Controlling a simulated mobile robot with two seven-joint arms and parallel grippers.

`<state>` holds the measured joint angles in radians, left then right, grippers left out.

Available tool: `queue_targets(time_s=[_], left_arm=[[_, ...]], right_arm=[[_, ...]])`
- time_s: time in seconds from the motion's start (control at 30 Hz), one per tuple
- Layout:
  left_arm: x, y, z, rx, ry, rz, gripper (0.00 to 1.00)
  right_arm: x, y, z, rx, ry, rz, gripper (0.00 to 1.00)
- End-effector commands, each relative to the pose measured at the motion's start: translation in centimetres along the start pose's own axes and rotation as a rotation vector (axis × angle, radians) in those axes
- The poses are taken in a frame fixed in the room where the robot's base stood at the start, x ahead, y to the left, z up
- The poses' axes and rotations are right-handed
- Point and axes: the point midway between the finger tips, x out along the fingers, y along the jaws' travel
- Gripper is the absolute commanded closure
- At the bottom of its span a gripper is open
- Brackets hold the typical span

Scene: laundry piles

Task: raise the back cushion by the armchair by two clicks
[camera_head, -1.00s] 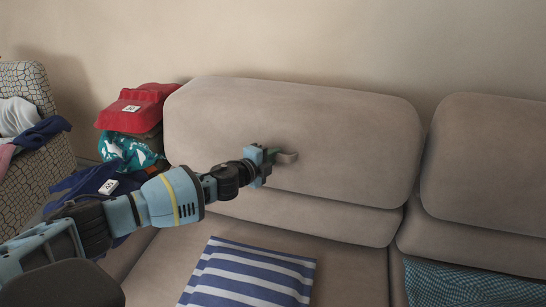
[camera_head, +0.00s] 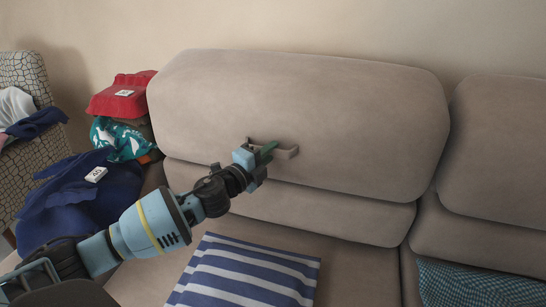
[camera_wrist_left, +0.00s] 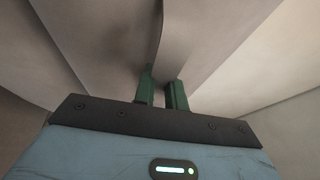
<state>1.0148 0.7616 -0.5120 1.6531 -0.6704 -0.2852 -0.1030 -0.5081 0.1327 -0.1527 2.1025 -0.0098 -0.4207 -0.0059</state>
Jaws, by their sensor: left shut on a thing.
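The beige back cushion (camera_head: 360,115) is the left one on the sofa and has a beige handle (camera_head: 287,153) on its front. A lower beige band (camera_head: 330,215) shows beneath its bottom edge. My left gripper (camera_head: 266,150) reaches in from the lower left and is shut on the handle. In the left wrist view the green fingers (camera_wrist_left: 163,87) are close together on either side of a beige piece, and pale surfaces fill the rest. My right gripper is not in view.
A patterned armchair (camera_head: 25,75) with clothes stands at the far left. Beside it are a red pile (camera_head: 122,103) and dark blue cloth (camera_head: 75,200). A striped pillow (camera_head: 245,275) lies on the seat. A second back cushion (camera_head: 505,150) stands to the right.

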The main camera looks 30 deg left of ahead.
Motion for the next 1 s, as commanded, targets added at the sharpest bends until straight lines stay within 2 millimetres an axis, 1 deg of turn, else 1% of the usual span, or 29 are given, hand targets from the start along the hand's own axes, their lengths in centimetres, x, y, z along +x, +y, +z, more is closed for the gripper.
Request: queue_targets(time_s=[0.03, 0.13, 0.2, 0.3, 0.63, 0.67, 0.8, 1.0], left_arm=[[-0.5, 1.4, -0.8, -0.002, 0.016, -0.001, 1.00], [-1.0, 1.5, -1.0, 0.009, 0.016, -0.027, 1.00], [-1.4, 1.5, -1.1, 0.013, 0.015, -0.036, 1.00], [-1.6, 1.4, -1.2, 0.016, 0.013, -0.037, 1.00], [-1.7, 1.4, -1.1, 0.018, 0.012, -0.038, 1.00], [-1.7, 1.4, -1.1, 0.018, 0.012, -0.038, 0.83], [-1.6, 1.3, -0.9, 0.018, 0.008, -0.039, 0.66], [-1.6, 1.1, -0.8, 0.020, 0.004, -0.042, 0.66]], right_arm=[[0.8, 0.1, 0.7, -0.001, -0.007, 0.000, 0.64], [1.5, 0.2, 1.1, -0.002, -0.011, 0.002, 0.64], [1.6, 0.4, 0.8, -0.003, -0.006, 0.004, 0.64], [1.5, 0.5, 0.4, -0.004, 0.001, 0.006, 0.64], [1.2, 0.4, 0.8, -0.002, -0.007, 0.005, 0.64], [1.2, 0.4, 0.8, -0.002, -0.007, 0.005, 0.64], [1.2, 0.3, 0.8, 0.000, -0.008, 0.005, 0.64], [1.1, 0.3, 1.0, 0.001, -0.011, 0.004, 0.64]])
